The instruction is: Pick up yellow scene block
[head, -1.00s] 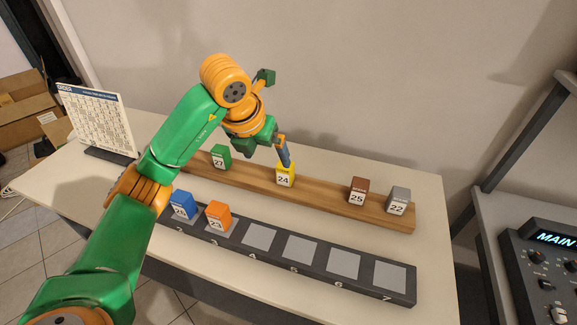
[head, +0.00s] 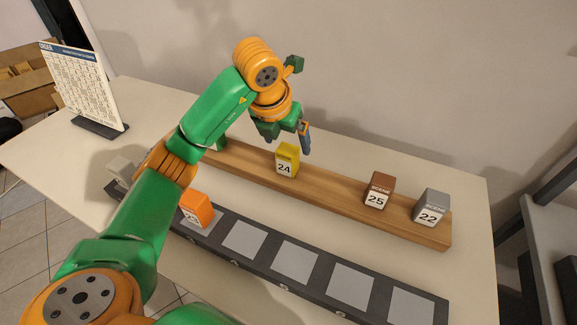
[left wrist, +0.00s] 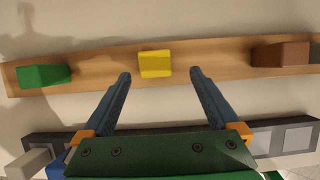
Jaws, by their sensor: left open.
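The yellow scene block (head: 287,159), labelled 24, stands upright on the wooden shelf strip. In the left wrist view the yellow block (left wrist: 155,64) lies just beyond and between the two fingertips. My left gripper (left wrist: 159,74) is open and empty, with its fingers spread wider than the block. In the head view my left gripper (head: 304,138) is above and close to the yellow block, with one blue finger showing to the right of it. The other finger is hidden there. My right gripper is in neither view.
On the wooden strip (head: 330,188) stand brown block 25 (head: 378,190), grey block 22 (head: 431,206) and a green block (left wrist: 44,75). A dark numbered rack (head: 268,272) in front holds an orange block (head: 197,210). A printed chart (head: 73,82) stands at the left.

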